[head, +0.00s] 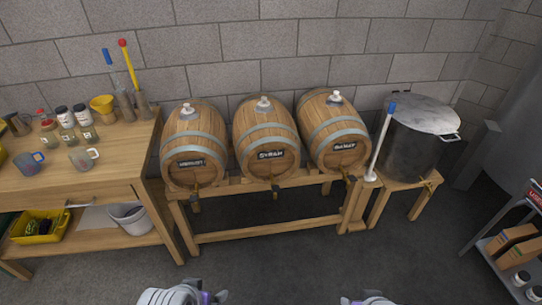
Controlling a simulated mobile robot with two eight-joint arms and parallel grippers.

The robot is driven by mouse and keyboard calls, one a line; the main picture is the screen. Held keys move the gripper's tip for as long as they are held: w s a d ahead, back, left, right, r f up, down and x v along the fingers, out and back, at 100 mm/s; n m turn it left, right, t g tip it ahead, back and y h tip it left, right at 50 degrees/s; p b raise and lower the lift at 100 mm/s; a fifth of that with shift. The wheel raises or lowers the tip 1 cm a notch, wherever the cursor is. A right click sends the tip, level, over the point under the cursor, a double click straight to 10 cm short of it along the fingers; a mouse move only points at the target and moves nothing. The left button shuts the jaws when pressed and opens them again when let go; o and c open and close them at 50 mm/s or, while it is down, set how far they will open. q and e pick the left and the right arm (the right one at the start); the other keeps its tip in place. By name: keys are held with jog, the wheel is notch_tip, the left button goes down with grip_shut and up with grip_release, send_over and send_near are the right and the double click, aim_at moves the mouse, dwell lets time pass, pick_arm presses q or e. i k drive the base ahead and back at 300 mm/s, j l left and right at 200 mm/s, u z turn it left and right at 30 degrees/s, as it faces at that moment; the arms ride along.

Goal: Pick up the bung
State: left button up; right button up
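Three wooden barrels lie on a wooden rack (270,234): the left barrel (192,140), the middle barrel (266,132) with a label that seems to read Syrah, and the right barrel (335,122). Each has a small pale bung on top: left bung (186,108), middle bung (263,103), right bung (336,96). Whether each is seated in its hole is too small to tell. My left gripper (183,294) and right gripper (368,300) show only in part at the bottom edge, far from the barrels. Their fingers cannot be made out.
A wooden bench (118,150) at left holds mugs, jars, a funnel and cylinders. A yellow bin (38,228) and a white bucket (131,217) sit on its lower shelf. A lidded steel pot (408,140) stands right. A shelf cart (500,262) is at far right. The floor ahead is clear.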

aim_at(334, 97)
jog(key=j+z, duration=0.1)
jog(key=z, duration=0.45)
jog(key=i+l+u, duration=0.2)
jog(key=i+l, duration=0.3)
jog(key=i+l+u, duration=0.2)
jog(key=i+l, duration=0.25)
jog(key=l, duration=0.1)
